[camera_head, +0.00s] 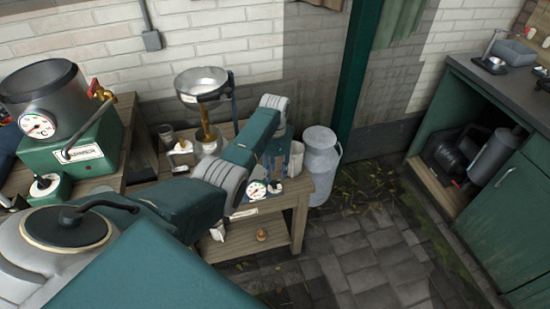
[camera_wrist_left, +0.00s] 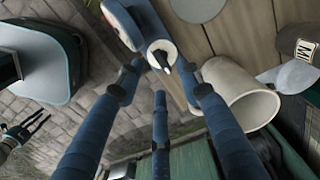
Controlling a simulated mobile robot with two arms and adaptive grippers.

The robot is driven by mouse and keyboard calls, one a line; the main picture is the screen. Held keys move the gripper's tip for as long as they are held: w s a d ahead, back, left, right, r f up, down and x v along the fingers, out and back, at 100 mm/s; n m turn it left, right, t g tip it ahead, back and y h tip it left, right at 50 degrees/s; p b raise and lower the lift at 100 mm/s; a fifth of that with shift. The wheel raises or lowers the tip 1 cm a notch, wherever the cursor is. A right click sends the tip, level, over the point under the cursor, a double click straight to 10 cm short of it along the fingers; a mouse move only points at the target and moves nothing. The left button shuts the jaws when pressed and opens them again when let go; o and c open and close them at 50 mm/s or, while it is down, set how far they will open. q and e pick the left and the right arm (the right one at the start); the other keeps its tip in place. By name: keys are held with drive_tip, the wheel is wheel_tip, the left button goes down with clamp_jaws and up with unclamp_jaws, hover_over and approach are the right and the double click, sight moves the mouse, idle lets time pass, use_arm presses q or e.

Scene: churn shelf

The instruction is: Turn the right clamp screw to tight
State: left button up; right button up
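My left gripper (camera_head: 277,168) reaches over the right end of the low wooden table. In the left wrist view its blue fingers (camera_wrist_left: 160,78) are spread open. They stand around a round white clamp screw head (camera_wrist_left: 156,47) with a dark lever, and nothing is clearly gripped. The screw sits at the edge of a blue clamp part (camera_wrist_left: 122,22). In the head view a small white and black knob (camera_head: 275,187) shows just below the gripper, but the clamp is largely hidden. My right gripper (camera_wrist_left: 25,130) shows small at the left wrist view's edge, its fingers apart.
A beige cup (camera_wrist_left: 242,88) stands close beside the fingers. A pressure gauge (camera_head: 257,190) is near the gripper. A metal churn can (camera_head: 320,165) stands right of the table. A bowl (camera_head: 201,82) on a brass stand is behind my arm. The paved floor to the right is clear.

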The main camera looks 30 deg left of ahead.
sight(275, 182)
use_arm(q)
wheel_tip(275, 182, up, 7)
drive_tip(key=shift+r, duration=0.2)
idle(0.5)
